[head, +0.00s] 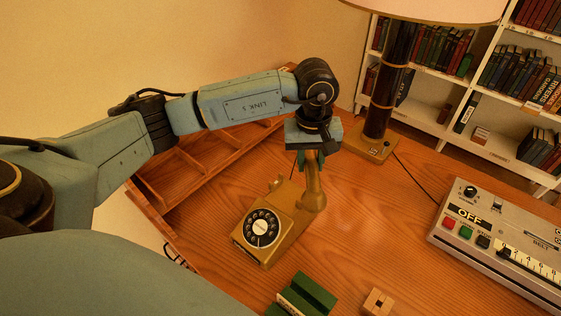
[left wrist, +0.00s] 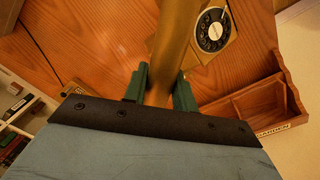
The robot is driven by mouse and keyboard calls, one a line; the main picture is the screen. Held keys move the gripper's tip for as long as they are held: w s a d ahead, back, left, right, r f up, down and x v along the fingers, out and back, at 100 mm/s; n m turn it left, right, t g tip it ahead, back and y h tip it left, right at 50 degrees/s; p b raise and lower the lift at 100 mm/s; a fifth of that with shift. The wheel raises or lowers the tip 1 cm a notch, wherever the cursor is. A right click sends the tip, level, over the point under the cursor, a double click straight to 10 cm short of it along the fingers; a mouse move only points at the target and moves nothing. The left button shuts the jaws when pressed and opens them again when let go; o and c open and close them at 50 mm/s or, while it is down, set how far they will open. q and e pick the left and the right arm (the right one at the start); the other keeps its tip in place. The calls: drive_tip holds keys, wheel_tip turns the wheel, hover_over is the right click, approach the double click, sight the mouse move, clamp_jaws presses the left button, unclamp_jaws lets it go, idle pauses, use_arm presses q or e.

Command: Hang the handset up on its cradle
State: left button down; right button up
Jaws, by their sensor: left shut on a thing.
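The mustard-coloured telephone (head: 253,243) stands on the wooden desk, with a black-and-white dial on its front and a cradle prong (head: 277,183) at its back. Its dial (left wrist: 213,30) also shows in the left wrist view. My left gripper (head: 309,152) is shut on the handset (head: 314,185), which hangs down steeply at the telephone's back right. In the left wrist view the green fingers of my left gripper (left wrist: 160,88) clasp the handset (left wrist: 174,40) from both sides. Whether the handset's lower end touches the telephone I cannot tell. My right gripper is not in view.
A lamp (head: 379,140) stands behind, right of my left gripper. A wooden compartment tray (head: 178,180) lies left of the telephone. A control console (head: 500,248) is at the right; a green holder (head: 308,292) and small wooden block (head: 378,302) are in front. Desk between telephone and console is clear.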

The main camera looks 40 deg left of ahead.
use_arm(q)
drive_tip(key=w+a+f+n, duration=0.1)
drive_tip(key=a+f+n, duration=0.5)
drive_tip(key=f+n, duration=0.2)
drive_tip(key=shift+w+a+f+n+b, duration=0.2)
drive_tip(key=shift+w+f+n+b, duration=0.15)
drive_tip(key=shift+n, duration=0.65)
wheel_tip(320, 180, down, 4)
drive_tip(key=b, duration=0.4)
drive_tip(key=shift+d, duration=0.1)
drive_tip(key=shift+f+b, duration=0.2)
drive_tip(key=shift+b, duration=0.15)
idle(0.3)
